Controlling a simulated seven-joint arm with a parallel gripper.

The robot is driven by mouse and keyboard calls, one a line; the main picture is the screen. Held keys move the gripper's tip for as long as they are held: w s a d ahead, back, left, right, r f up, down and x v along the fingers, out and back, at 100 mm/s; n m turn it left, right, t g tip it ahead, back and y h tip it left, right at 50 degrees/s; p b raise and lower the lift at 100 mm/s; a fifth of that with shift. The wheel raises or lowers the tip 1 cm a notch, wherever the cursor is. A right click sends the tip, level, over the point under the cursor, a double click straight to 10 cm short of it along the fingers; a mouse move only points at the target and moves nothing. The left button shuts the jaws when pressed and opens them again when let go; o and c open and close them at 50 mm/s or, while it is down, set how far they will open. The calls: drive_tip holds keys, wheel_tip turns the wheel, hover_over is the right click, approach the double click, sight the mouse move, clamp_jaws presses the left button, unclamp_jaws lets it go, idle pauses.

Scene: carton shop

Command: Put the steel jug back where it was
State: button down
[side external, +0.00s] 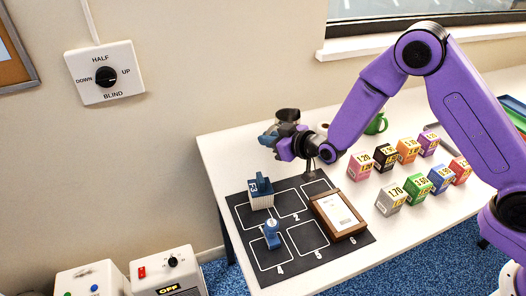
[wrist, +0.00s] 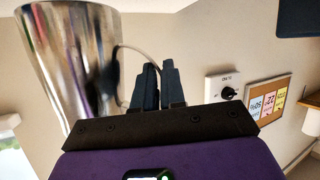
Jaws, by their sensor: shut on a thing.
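The steel jug (side external: 288,115) is held up above the back left part of the white table. In the wrist view the shiny jug (wrist: 72,55) fills the upper left, with its thin curved handle reaching to my fingers. My gripper (side external: 272,137) is shut on the jug at its handle side; the fingertips (wrist: 157,85) show close together in the wrist view. A dark mat (side external: 243,213) with numbered outlined squares lies below and in front. The jug's base is partly hidden by my gripper in the side view.
On the mat stand a blue-topped pale block (side external: 261,194), a blue item (side external: 271,235) and a wood-framed panel (side external: 339,215). Several priced boxes (side external: 389,199) stand to the right. A green mug (side external: 377,124) is behind my arm. A blind switch (side external: 105,75) is on the wall.

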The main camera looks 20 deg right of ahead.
drive_tip(key=shift+w+a+f, duration=0.15)
drive_tip(key=shift+w+f, duration=0.2)
drive_tip(key=shift+f, duration=0.6)
drive_tip(key=shift+w+a+f, duration=0.2)
drive_tip(key=shift+w+f, duration=0.2)
drive_tip(key=shift+f, duration=0.6)
drive_tip(key=shift+w+a+f, duration=0.15)
drive_tip(key=shift+w+f, duration=0.2)
drive_tip(key=shift+f, duration=0.6)
drive_tip(key=c, duration=1.2)
unclamp_jaws()
drive_tip(key=shift+f, duration=0.1)
drive_tip(key=v, duration=1.2)
drive_tip(key=shift+s, duration=0.1)
